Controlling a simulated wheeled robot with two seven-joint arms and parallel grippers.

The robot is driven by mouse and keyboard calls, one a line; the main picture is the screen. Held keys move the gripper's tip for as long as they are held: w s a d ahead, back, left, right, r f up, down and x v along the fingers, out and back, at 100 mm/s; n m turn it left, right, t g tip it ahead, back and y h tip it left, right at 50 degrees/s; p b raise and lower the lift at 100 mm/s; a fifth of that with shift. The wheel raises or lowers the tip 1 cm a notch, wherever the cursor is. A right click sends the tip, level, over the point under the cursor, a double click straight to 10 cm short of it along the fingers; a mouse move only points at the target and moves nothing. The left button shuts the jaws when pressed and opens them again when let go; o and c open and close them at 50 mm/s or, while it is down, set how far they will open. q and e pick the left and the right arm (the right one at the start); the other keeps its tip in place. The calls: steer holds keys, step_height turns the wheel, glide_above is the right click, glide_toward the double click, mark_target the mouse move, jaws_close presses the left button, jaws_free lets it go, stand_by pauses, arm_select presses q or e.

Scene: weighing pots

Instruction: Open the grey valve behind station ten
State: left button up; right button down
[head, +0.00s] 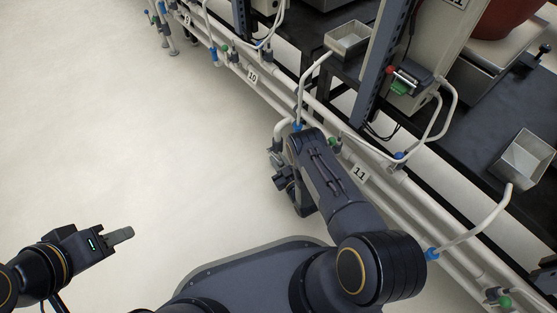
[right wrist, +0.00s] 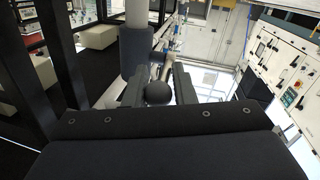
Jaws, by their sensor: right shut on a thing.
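My right gripper (right wrist: 158,88) is shut on a dark round knob (right wrist: 157,94), seen between its two fingers in the right wrist view. In the head view my right arm reaches to the pipes between labels 10 (head: 252,77) and 11 (head: 359,173), and its wrist hides most of the valve there. Whether this knob is the grey valve's handle, and how far it is turned, I cannot tell. My left gripper (head: 120,237) is away at the lower left over bare floor, holding nothing visible; its fingers are seen edge-on.
A blue fitting (head: 297,127) and a green one (head: 334,142) are close to my right wrist. Metal trays (head: 349,38) and (head: 525,157) stand on the dark bench. The floor at left is clear.

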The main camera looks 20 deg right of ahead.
steer(key=shift+d+r, duration=0.1)
steer(key=shift+d, duration=0.05)
steer(key=shift+w+r+g+p, duration=0.1)
steer(key=shift+r+g+p, duration=0.4)
steer(key=shift+p, duration=0.45)
steer(key=shift+w+r+n+g+h+p, duration=0.15)
steer(key=shift+r+g+h+p, duration=0.15)
steer(key=shift+g+p, duration=0.55)
steer(key=shift+w+r+n+g+h+p, duration=0.25)
steer(key=shift+r+g+p, duration=0.2)
steer(key=shift+g+p, duration=0.4)
steer(key=shift+w+r+n+g+h+p, duration=0.1)
steer(key=shift+r+g+h+p, duration=0.2)
steer(key=shift+g+p, duration=0.55)
steer(key=shift+g, duration=0.35)
steer(key=c, duration=1.3)
jaws_free()
